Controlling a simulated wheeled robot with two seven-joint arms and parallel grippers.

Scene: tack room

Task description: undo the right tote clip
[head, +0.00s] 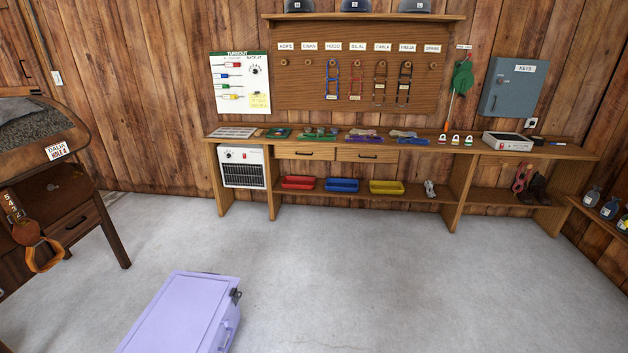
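A lavender lidded tote (178,318) stands on the floor at the bottom of the head view, left of the middle. Its lid looks closed, and its near end is cut off by the bottom edge. A small dark clip (236,294) sits at its far right corner; whether it is fastened is too small to tell. A lavender handle (228,332) shows on the right side, nearer to me than the clip. The tote's left side is hidden. Neither of my grippers is in view.
A long wooden bench (400,147) runs along the back wall, with a heater (242,167) under its left end and coloured trays on the low shelf. A wooden saddle stand (70,200) is at the left. The grey floor (360,270) right of the tote is clear.

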